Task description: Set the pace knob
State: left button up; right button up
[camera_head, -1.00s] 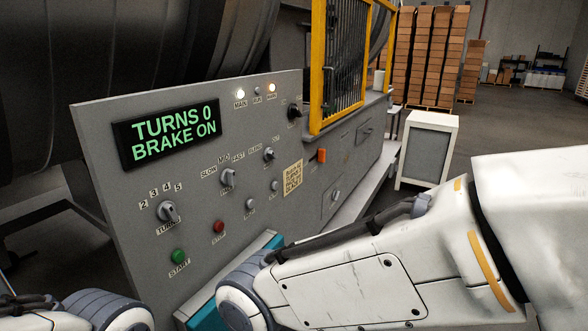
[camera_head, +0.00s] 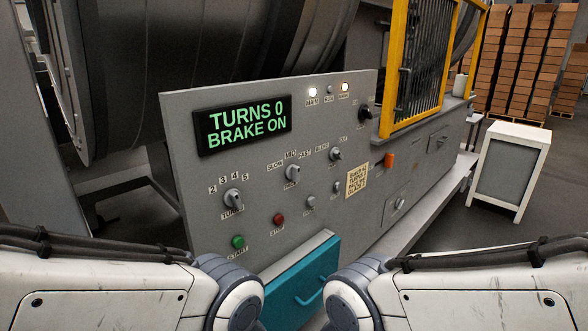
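The pace knob (camera_head: 292,174) is a small grey knob on the grey control panel (camera_head: 190,170), under the labels SLOW, MID and FAST. Its pointer looks roughly upright, but the exact setting is too small to be sure of. The turns knob (camera_head: 233,199) sits lower left of it, under the numbers 2 to 5. The display (camera_head: 243,124) reads TURNS 0, BRAKE ON. Both my arms come in at the bottom corners, below the panel. Neither gripper shows in the view.
A green start button (camera_head: 238,242) and a red stop button (camera_head: 279,219) lie below the knobs. Another knob (camera_head: 335,154) is to the right. A teal drawer (camera_head: 300,285) juts out below the panel. A yellow-framed guard (camera_head: 395,80) and a white cabinet (camera_head: 510,170) stand at right.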

aim_at(292, 172)
jog(key=z, duration=1.55)
jog(key=i, duration=1.25)
jog(key=u, duration=1.55)
